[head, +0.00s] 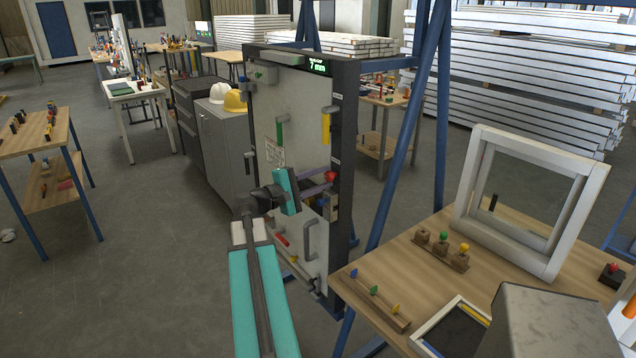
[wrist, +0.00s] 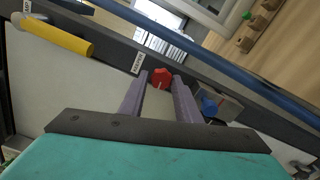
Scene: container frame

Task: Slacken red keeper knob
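The red keeper knob (head: 331,176) sits at the right edge of the upright grey panel (head: 290,110) in the head view. In the wrist view the red knob (wrist: 160,78) shows between the tips of my gripper's two purple fingers, beside a small white label (wrist: 138,62). My gripper (wrist: 161,80) is open, with a narrow gap on each side of the knob. In the head view my gripper (head: 326,183) reaches the panel's right side at the knob's height. Whether the fingertips reach past the knob's front face I cannot tell.
A yellow handle (head: 326,128) is above the knob, also in the wrist view (wrist: 60,38). A blue part (wrist: 209,104) sits close to my right finger. A grey handle (head: 309,240) is lower on the panel. A blue post (head: 407,140) and a wooden bench (head: 400,260) stand to the right.

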